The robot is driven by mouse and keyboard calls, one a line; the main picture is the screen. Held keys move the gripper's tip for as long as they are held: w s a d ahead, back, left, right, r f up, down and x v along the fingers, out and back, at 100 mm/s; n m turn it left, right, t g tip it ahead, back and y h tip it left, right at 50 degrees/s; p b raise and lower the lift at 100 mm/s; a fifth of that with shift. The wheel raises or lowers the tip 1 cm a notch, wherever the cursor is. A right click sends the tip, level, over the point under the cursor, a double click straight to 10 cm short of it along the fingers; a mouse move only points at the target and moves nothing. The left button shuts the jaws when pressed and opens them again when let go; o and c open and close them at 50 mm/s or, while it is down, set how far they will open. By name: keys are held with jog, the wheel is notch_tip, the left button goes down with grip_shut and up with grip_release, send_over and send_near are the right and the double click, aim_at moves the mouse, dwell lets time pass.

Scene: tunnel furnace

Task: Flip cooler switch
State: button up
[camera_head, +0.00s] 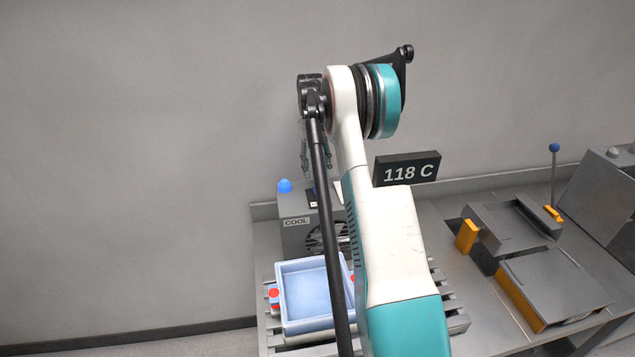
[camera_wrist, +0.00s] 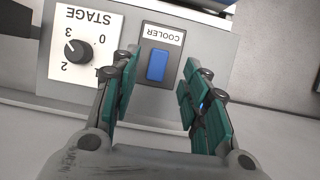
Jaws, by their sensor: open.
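The blue cooler switch (camera_wrist: 157,66) is a small rocker on a panel labelled COOLER, upside down in the wrist view. My gripper (camera_wrist: 158,88) is open, with its teal-padded fingers spread to either side of the switch in that view. Nothing is between the fingers, and I cannot tell whether either finger touches the panel. In the head view, the grey cooler box (camera_head: 297,237) marked COOL stands at the back of the bench with a blue dome on top. My gripper (camera_head: 317,160) is above it there, partly hidden by my arm. My arm also hides part of the box.
A STAGE dial (camera_wrist: 78,51) sits beside the switch. A pale blue tray (camera_head: 304,303) rests on a slatted rack before the cooler. A 118 C display (camera_head: 406,169) stands behind. Metal furnace parts with orange handles (camera_head: 467,236) are on the right.

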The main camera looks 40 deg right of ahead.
jog(key=v, duration=0.6)
jog(key=shift+r, duration=0.1)
dwell(0.4)
